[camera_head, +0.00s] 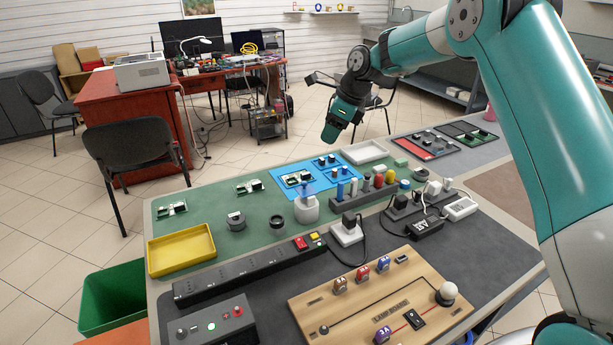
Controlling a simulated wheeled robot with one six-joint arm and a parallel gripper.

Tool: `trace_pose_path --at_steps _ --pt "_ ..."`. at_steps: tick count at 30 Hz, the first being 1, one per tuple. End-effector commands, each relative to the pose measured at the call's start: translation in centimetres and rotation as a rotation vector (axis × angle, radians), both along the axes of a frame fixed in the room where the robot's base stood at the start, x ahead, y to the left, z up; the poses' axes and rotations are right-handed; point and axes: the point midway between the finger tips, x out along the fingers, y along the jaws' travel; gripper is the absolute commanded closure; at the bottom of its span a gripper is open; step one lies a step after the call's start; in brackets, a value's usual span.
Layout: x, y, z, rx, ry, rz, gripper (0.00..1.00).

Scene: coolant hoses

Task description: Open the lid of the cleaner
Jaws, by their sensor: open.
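I cannot clearly tell which item is the cleaner. A small white container (306,208) with a blue piece on top stands near the middle of the green mat. I cannot make out a lid on either. My gripper (345,106) is raised beyond the far edge of the table, open and apart from everything on it. Its fingers are small and partly hidden by my wrist.
A yellow tray (181,250), a black power strip (250,268) and a wooden lamp board (365,300) fill the near table. Behind the container lies a blue mat (315,180) with small boards. A row of coloured cylinders (365,188) stands right of it. A chair (130,150) stands beyond the table.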

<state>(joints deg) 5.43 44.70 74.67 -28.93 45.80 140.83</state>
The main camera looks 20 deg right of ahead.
Motion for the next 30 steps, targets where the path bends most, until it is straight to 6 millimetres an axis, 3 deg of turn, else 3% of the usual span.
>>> trace_pose_path --at_steps 5,21,30 --pt "0.6 0.5 -1.9 0.004 0.008 -0.02 0.54" --pt "3.0 4.3 -12.7 0.003 0.008 -0.017 0.54" --pt "3.7 5.3 -15.8 0.003 0.005 -0.016 0.54"
